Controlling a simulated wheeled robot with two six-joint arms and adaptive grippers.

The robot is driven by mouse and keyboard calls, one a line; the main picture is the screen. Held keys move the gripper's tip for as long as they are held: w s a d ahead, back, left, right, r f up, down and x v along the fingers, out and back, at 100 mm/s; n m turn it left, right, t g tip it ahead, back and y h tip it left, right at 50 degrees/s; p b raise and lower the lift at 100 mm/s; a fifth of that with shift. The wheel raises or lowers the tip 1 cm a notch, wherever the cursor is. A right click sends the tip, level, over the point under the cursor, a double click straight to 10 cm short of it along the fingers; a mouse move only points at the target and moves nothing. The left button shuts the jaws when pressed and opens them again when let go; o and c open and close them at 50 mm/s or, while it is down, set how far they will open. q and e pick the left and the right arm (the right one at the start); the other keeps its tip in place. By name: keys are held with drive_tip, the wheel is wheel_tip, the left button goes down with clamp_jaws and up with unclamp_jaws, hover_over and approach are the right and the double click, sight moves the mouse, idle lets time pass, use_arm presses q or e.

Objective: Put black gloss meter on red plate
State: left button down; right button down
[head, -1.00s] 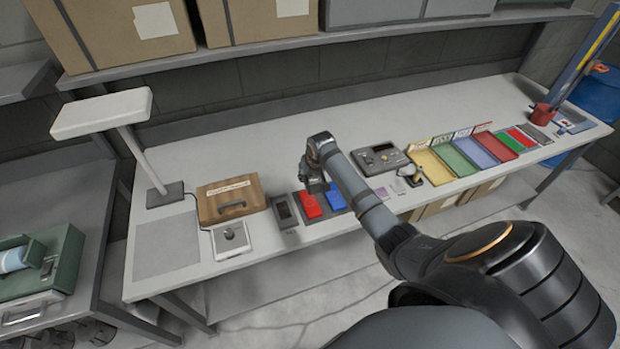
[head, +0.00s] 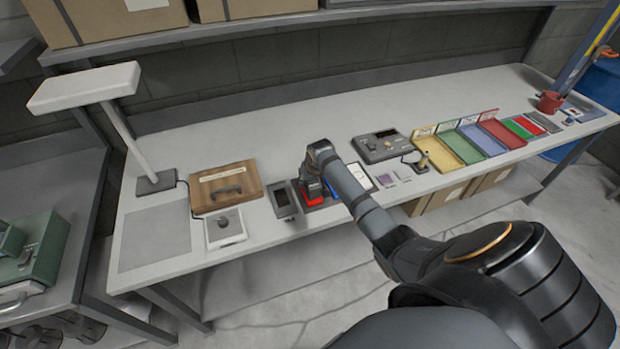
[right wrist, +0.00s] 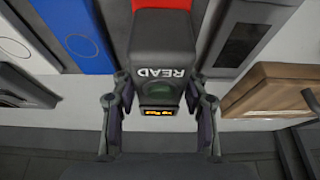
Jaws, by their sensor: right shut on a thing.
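The black gloss meter (right wrist: 163,50), a dark block marked READ with a small lit display, sits between the fingers of my right gripper (right wrist: 163,95) in the right wrist view. In the head view my right gripper (head: 312,188) is over the red plate (head: 313,202) and hides part of it and most of the meter. The red plate also shows just beyond the meter in the right wrist view (right wrist: 160,4). I cannot tell whether the meter touches the plate. My left gripper is out of view.
A blue plate (right wrist: 75,35) lies beside the red one. A grey holder with a dark face (head: 283,198) and a wooden case (head: 226,187) stand to the left. A grey control box (head: 382,146) and coloured trays (head: 437,155) are to the right. The bench middle behind is clear.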

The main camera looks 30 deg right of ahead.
drive_tip(key=shift+r, duration=0.1)
idle(0.3)
drive_tip(key=shift+p, duration=0.45)
drive_tip(key=shift+f+b, duration=0.35)
drive_tip(key=shift+f, duration=0.3)
drive_tip(key=c, duration=0.6)
unclamp_jaws()
drive_tip(key=v, duration=1.2)
drive_tip(key=shift+s+a, duration=0.1)
